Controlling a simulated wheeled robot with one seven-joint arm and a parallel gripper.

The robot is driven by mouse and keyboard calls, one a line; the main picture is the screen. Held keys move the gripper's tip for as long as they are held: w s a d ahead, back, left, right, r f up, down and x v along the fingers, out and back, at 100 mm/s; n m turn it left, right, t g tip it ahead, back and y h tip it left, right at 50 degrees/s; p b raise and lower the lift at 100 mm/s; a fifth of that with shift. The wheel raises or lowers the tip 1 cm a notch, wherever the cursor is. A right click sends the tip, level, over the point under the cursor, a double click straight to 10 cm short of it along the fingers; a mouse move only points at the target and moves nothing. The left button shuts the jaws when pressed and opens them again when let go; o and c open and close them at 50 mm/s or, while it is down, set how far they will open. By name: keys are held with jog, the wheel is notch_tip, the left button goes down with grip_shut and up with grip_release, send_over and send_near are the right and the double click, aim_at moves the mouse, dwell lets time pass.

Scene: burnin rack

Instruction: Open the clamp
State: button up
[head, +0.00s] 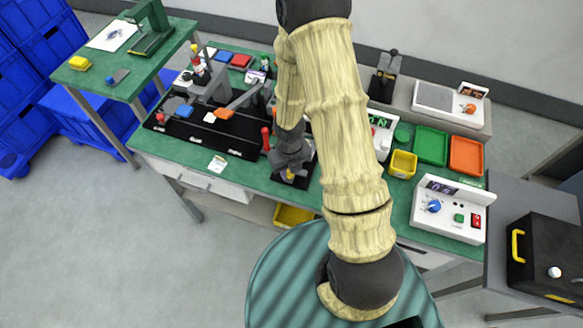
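My gripper (288,172) points down over a dark fixture (304,174) near the front edge of the green bench. My arm comes across the middle of the view and covers part of that fixture. A small yellow spot shows at the fingertips; I cannot tell whether it is part of the gripper or of something below. A red upright handle (266,139) stands just left of the gripper, apart from it; it may be the clamp's lever. The clamp's body and jaw are hidden or too small to make out. The finger opening is not clear.
A black tray (180,133) with a grey lever device (204,84) lies to the left. A yellow bin (402,164), a green tray (431,146), an orange tray (466,156) and a white control box (448,212) stand to the right.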

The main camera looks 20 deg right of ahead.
aim_at(288, 173)
jog(key=o, duration=0.4)
jog(key=shift+s+a, duration=0.15)
jog(key=shift+c, duration=0.2)
jog(key=shift+o, duration=0.2)
jog(key=shift+a, duration=0.1)
jog(key=shift+r, duration=0.1)
jog(key=shift+r, duration=0.2)
notch_tip(288, 173, up, 17)
jog(key=p, duration=0.6)
jog(key=shift+f, duration=0.15)
